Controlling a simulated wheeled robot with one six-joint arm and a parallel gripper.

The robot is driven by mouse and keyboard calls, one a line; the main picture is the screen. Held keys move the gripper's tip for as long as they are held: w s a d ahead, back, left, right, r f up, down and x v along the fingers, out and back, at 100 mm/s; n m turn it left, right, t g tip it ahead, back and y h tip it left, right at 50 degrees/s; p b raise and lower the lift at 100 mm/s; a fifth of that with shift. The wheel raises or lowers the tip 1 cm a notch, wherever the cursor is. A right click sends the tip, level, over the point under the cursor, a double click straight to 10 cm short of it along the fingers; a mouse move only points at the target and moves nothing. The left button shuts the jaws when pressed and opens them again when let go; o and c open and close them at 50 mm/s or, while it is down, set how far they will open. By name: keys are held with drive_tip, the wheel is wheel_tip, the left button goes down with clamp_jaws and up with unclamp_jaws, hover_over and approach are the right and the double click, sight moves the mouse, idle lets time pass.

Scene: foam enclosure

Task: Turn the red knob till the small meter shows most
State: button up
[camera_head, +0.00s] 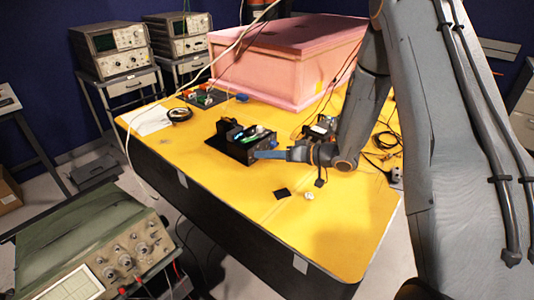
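A small black device (238,143) with an open top stands on the yellow table, with green and pale parts inside it. My gripper (265,154) reaches in from the right, low over the table, with its tip at the right side of this device. The tip looks bluish; whether it touches the device or a knob there, I cannot tell. I cannot make out a red knob or a small meter; they may be hidden or too small. The finger gap is too small to see.
Cables lie at right. An oscilloscope (110,250) stands front left. The table's front is mostly clear.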

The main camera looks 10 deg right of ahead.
drive_tip(key=shift+w+a+f, duration=0.2)
drive_tip(key=shift+w+a, duration=0.1)
drive_tip(key=shift+a, duration=0.15)
clamp_jaws()
drive_tip(key=shift+d, duration=0.1)
